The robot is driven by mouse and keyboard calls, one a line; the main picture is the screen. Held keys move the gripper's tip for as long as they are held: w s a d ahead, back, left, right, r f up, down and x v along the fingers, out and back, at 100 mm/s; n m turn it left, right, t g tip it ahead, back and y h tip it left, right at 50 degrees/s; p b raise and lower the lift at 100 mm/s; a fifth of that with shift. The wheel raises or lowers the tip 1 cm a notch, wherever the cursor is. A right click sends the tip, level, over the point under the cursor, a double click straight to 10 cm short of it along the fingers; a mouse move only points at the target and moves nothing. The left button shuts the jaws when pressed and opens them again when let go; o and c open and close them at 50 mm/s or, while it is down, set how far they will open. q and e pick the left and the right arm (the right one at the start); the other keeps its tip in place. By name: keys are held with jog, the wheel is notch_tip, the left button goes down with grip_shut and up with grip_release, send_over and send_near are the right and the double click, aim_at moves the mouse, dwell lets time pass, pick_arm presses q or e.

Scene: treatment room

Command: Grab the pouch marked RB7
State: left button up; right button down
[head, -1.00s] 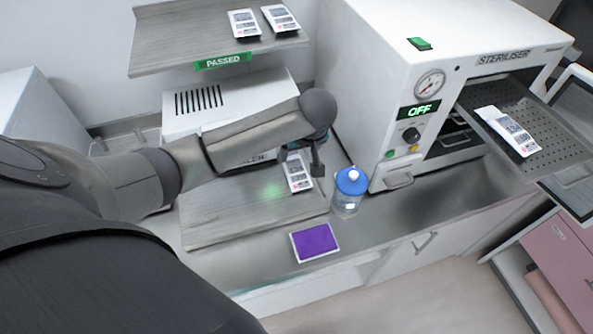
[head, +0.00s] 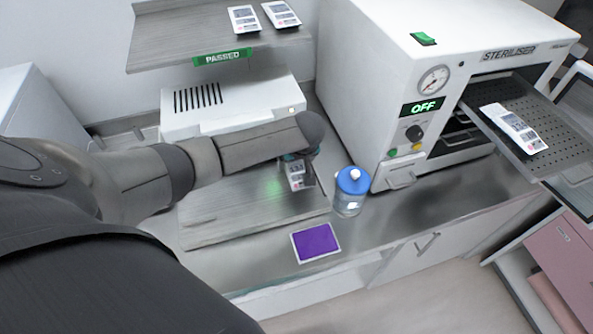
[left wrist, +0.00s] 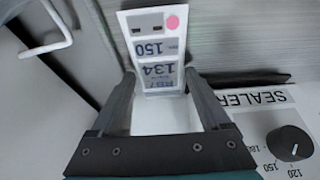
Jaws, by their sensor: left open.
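A white pouch (left wrist: 150,25) lies flat on the grey board in front of the sealer. In the left wrist view its label reads upside down, with 134, 150, a pink dot and what looks like RB7. The same pouch (head: 296,181) shows in the head view, partly covered by my left gripper. My left gripper (left wrist: 160,78) is open, with one finger on each side of the pouch, which shows between them. Whether the fingers touch it I cannot tell. My right gripper is not in view.
A blue-capped bottle (head: 349,193) stands just right of the gripper, with a purple pad (head: 315,242) in front. The steriliser (head: 395,65) has another pouch (head: 514,128) on its pulled-out tray (head: 555,145). Two pouches lie on the PASSED shelf (head: 170,35).

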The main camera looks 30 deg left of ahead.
pick_arm(q)
jog(key=shift+c, duration=0.3)
jog(key=c, duration=0.9)
jog(key=shift+r, duration=0.1)
jog(key=shift+c, duration=0.2)
